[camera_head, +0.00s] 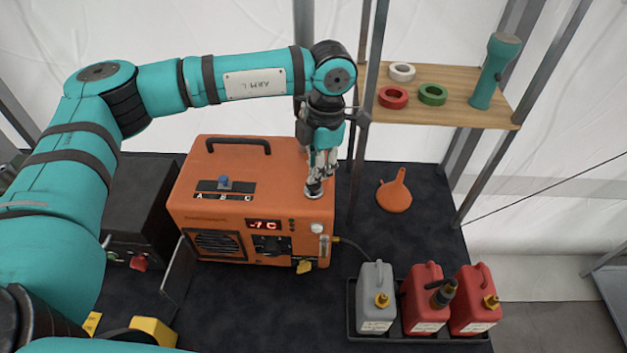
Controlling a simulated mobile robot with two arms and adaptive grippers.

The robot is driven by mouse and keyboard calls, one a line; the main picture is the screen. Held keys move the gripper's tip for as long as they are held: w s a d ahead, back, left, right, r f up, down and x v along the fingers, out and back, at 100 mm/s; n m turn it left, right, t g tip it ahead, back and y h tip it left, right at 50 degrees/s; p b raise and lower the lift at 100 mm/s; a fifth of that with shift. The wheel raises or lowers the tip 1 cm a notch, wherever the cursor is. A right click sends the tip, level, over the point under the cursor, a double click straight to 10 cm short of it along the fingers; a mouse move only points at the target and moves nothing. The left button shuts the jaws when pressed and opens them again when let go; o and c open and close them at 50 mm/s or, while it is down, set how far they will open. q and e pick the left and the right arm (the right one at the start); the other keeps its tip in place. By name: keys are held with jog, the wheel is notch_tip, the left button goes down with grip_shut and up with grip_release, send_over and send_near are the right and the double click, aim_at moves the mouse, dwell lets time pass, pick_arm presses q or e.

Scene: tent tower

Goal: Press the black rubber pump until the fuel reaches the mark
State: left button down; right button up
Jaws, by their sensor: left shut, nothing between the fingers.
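The orange heater box (205,190) stands on the dark bench top. The black rubber pump (313,193) is on its top at the right front corner, partly hidden by my left gripper. My left gripper (317,178) points straight down with its fingers shut and empty. Its fingertips are at the pump and seem to touch it; I cannot tell how far the pump is pressed. A slim upright sight tube (324,247) is on the right front edge of the box, below a white cap (317,228). The fuel level and the mark are too small to read. My right gripper is out of view.
A grey can (376,290) and two red cans (422,285) (475,285) stand in a black tray at the front right. An orange funnel (395,195) lies behind them. A wooden shelf (450,107) with tape rolls and a teal flashlight is at the back right.

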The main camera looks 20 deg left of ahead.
pick_arm(q)
notch_tip(320, 180, down, 2)
jog(key=shift+f+b, duration=0.1)
jog(key=shift+b, duration=1)
jog(key=shift+w+d+r+b, duration=0.15)
jog(key=shift+w+d+r, duration=0.15)
jog(key=shift+w+d, duration=0.2)
jog(key=shift+w+d+r+b, duration=0.15)
jog(key=shift+w+d+r, duration=0.1)
jog(key=shift+w+d, duration=0.4)
jog(key=shift+w, duration=0.1)
jog(key=shift+s+r, duration=0.1)
jog(key=shift+r, duration=0.3)
notch_tip(320, 180, up, 11)
jog(key=w, duration=0.1)
jog(key=shift+d+r, duration=0.15)
jog(key=shift+d, duration=0.25)
